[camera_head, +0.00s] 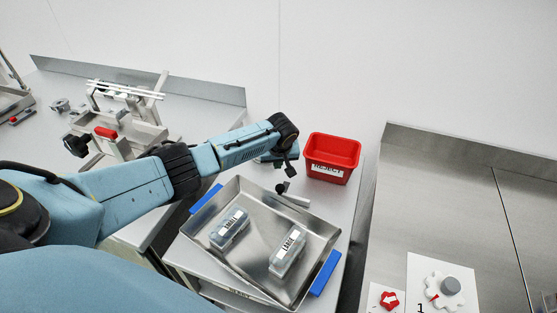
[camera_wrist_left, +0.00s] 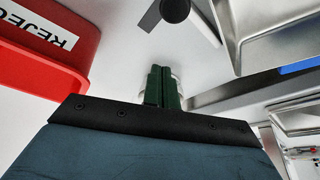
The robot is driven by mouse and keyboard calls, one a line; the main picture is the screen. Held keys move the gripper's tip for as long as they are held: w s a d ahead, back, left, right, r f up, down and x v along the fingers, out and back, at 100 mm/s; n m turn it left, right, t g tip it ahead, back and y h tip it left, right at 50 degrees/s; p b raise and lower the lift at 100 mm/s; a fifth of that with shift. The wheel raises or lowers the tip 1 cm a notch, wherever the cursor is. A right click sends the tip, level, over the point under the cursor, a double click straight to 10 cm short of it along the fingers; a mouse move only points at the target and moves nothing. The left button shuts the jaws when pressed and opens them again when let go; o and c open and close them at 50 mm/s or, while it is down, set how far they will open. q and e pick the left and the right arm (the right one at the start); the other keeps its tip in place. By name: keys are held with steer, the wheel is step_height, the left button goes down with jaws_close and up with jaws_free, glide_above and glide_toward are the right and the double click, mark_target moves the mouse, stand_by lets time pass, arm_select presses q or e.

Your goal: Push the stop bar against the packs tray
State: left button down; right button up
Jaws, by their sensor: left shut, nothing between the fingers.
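The packs tray (camera_head: 254,191) is a shallow metal tray with blue handles. It holds a pack marked SMALL (camera_head: 229,228) and a pack marked LARGE (camera_head: 287,252). The stop bar (camera_head: 296,200) is a short metal bar with a black knob, by the tray's far edge. In the wrist view, the bar (camera_wrist_left: 203,22) shows at the top, with a visible gap to the tray (camera_wrist_left: 265,45). My left gripper (camera_head: 291,171) is just beyond the bar, partly hidden by its wrist. Its green fingers (camera_wrist_left: 163,88) are shut and empty, apart from the knob. My right gripper is not in view.
A red REJECT bin (camera_head: 332,158) stands close beyond my left gripper, and its wall (camera_wrist_left: 50,70) fills the left of the wrist view. A metal fixture with a red handle (camera_head: 106,132) is on the left bench. A steel bench (camera_head: 440,190) lies right.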

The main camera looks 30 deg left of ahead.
mark_target(279, 185)
arm_select(q)
steer(key=b+x, duration=0.1)
steer(key=x, duration=0.1)
steer(key=shift+w+f, duration=0.1)
steer(key=shift+f, duration=0.2)
steer(key=shift+s+d+f+p, duration=0.1)
steer(key=shift+s+d+p, duration=0.7)
steer(key=shift+s+p, duration=0.2)
steer(key=shift+s+d+f, duration=0.25)
steer(key=shift+s+d, duration=0.15)
steer(key=shift+s, duration=0.1)
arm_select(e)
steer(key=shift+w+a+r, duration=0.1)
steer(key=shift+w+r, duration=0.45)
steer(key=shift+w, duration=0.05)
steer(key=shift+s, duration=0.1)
arm_select(q)
steer(key=shift+s+d+p, duration=0.35)
steer(key=shift+s+p, duration=0.25)
steer(key=shift+p, duration=0.65)
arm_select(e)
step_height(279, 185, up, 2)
arm_select(q)
steer(key=shift+f, duration=0.1)
